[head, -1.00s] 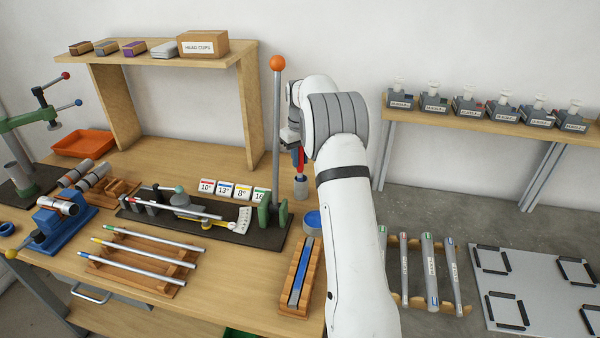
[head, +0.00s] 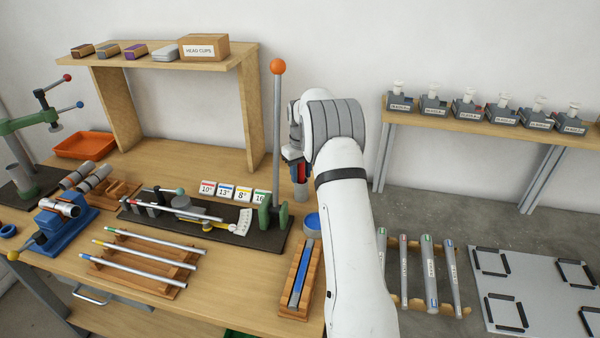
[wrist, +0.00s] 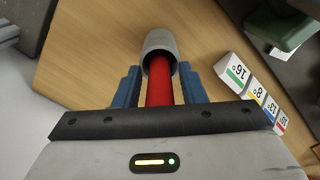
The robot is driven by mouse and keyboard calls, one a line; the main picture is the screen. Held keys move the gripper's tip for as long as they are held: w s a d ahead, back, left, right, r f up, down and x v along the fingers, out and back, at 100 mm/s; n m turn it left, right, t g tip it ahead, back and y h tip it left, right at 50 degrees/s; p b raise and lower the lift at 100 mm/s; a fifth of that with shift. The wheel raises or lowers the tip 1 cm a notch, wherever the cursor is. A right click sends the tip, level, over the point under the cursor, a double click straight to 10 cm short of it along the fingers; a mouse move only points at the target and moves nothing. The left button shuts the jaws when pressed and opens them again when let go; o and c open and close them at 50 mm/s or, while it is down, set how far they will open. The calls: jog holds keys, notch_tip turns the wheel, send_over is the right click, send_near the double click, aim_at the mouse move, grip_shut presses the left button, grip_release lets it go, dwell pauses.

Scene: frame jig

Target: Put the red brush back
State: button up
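The red brush (wrist: 160,84) shows in the wrist view as a red rod between the two blue fingers of my gripper (wrist: 160,85). Narrow gaps show beside the rod, so my gripper looks open around it. The rod's far end goes into the mouth of a grey cup (wrist: 159,46), and that end is hidden. In the head view a bit of red (head: 292,170) shows below my wrist, above the grey cup (head: 300,194) near the table's right edge. My arm hides most of the gripper there.
A tall post with an orange ball (head: 277,67) stands just left of my gripper. A blue round thing (head: 312,221) and a wooden holder with a blue strip (head: 289,303) lie in front. Angle cards (head: 223,190) stand to the left.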

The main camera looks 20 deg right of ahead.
jog(key=shift+o, duration=0.4)
jog(key=shift+r, duration=0.2)
notch_tip(320, 180, up, 7)
jog(key=shift+r+b, duration=0.2)
jog(key=shift+b, duration=0.35)
